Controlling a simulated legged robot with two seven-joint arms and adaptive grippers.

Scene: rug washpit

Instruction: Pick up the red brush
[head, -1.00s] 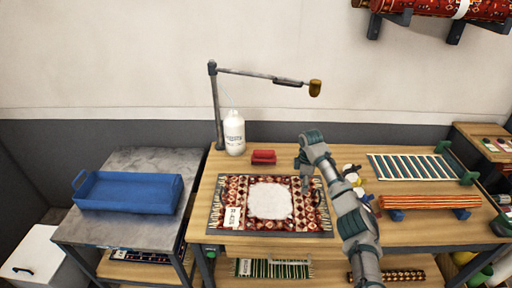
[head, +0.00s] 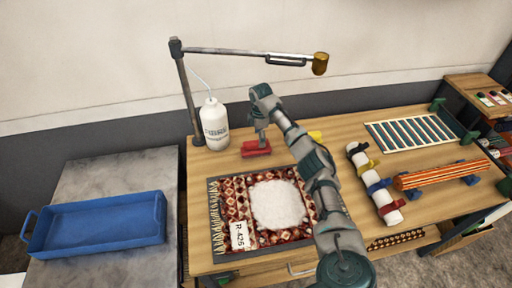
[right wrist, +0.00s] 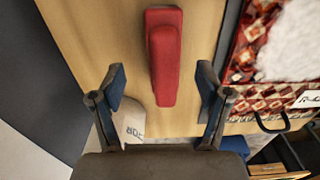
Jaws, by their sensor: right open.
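The red brush (head: 256,148) lies on the wooden table, behind the patterned rug and to the right of the white bottle. In the right wrist view the brush (right wrist: 164,55) lies lengthwise, in line with the gap between my fingers. My right gripper (head: 262,139) points down just above the brush and partly covers it in the head view. In the right wrist view my right gripper (right wrist: 161,80) is open, with one finger on each side of the brush's near end. Its fingers look clear of the brush. My left gripper is out of view.
The white bottle (head: 214,125) stands close to the brush, under a lamp-like jointed arm (head: 250,54). The rug (head: 230,205) with white foam lies in front. A blue tray (head: 98,225) sits on the grey table at left. Rolls and a slatted rack (head: 412,132) lie at right.

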